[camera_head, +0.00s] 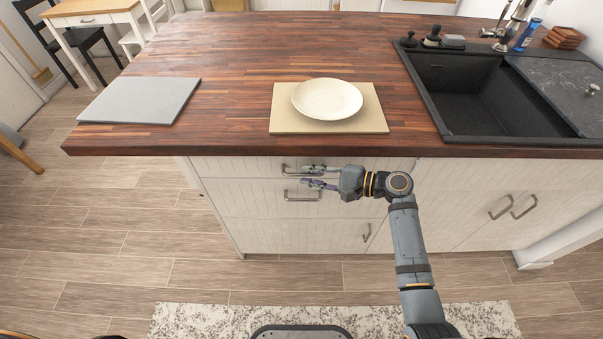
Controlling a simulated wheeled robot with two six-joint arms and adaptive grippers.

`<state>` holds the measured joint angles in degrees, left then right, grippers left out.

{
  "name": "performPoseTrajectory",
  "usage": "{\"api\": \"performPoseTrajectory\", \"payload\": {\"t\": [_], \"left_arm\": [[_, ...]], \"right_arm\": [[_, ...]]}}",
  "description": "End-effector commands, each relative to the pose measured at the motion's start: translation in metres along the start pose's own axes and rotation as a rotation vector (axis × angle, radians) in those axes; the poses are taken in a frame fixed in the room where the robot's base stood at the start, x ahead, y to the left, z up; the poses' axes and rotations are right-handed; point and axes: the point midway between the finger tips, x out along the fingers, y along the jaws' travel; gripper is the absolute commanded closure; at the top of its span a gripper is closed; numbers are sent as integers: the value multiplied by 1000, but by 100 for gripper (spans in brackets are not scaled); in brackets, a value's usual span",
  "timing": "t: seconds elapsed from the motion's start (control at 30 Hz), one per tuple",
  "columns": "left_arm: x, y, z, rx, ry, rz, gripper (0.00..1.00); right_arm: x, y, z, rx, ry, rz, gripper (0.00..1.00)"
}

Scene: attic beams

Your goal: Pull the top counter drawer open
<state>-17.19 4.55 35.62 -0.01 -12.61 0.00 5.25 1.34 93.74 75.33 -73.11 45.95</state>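The top counter drawer (240,168) is a white panelled front just under the wooden counter edge. It looks shut, flush with the cabinet. Its metal bar handle (289,173) shows partly, its right part overlapped by my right gripper (310,176). The gripper points left, with its two fingers apart, one above the other. The upper finger overlaps the handle and the lower one is just below it. I cannot tell whether either touches it. The second drawer (250,203) below has a similar handle (300,199) and looks shut. My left gripper is out of view.
On the wooden counter (230,60) are a grey board (140,100), a beige mat (285,118) with a white plate (327,98), and a dark sink (465,95). A cabinet door handle (500,207) is at the right. Floor before the drawers is clear, with a speckled rug (200,320).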

Motion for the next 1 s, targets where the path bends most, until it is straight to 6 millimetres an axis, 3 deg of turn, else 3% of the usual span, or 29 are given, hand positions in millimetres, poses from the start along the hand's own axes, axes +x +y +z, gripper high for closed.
{"api": "performPoseTrajectory", "payload": {"t": [0.1,0.23,0.5,0.67,1.0], "left_arm": [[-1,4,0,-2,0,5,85],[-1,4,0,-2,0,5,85],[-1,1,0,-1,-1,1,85],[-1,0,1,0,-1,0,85],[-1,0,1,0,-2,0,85]], "right_arm": [[19,-1,0,2,-2,-2,80],[29,0,0,0,-1,0,80],[31,0,0,-1,1,1,80],[30,0,0,-1,1,1,100],[30,1,0,0,1,1,100]]}}
